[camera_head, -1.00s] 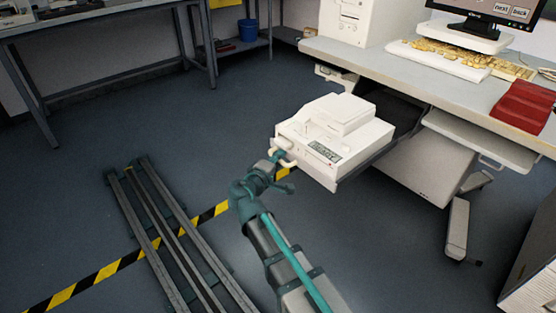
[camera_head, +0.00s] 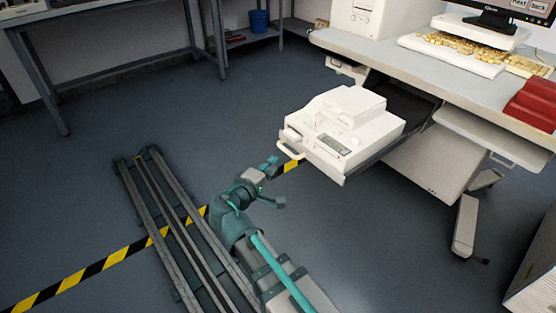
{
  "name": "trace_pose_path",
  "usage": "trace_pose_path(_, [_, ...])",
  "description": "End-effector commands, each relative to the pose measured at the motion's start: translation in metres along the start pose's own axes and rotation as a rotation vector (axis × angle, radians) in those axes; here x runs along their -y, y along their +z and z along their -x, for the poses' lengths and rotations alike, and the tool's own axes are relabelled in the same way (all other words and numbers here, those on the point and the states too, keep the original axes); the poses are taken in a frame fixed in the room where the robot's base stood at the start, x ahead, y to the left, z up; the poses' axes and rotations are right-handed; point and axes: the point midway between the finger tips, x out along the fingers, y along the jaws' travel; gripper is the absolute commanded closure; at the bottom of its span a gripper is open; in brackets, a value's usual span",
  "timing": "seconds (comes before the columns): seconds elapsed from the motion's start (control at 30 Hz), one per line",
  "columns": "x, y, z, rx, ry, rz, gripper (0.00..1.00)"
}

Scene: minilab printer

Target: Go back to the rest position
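My gripper (camera_head: 281,166) is low over the floor, in front of and below the white printer (camera_head: 352,118). Its two teal fingers look spread apart, with nothing seen between them. The pale curved handle (camera_head: 290,149) on the printer's front left stands free, a short gap from the fingers. The printer sits on a dark pull-out shelf (camera_head: 378,157) under the desk. My arm reaches up from the bottom of the picture, bent at the wrist.
The grey desk (camera_head: 440,72) at the right carries a monitor (camera_head: 500,18), a keyboard (camera_head: 455,52) and a red object (camera_head: 530,105). A rail (camera_head: 180,235) runs along the floor at the left. A blue bin (camera_head: 259,21) is at the back.

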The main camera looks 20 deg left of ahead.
Motion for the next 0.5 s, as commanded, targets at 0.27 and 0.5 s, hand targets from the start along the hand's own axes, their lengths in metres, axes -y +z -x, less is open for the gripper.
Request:
trace_pose_path(0.27, [-0.0002,0.0002,0.0146,0.000,0.000,0.000,0.74])
trace_pose_path(0.5, [-0.0001,0.0001,0.0143,0.000,0.000,0.000,0.74])
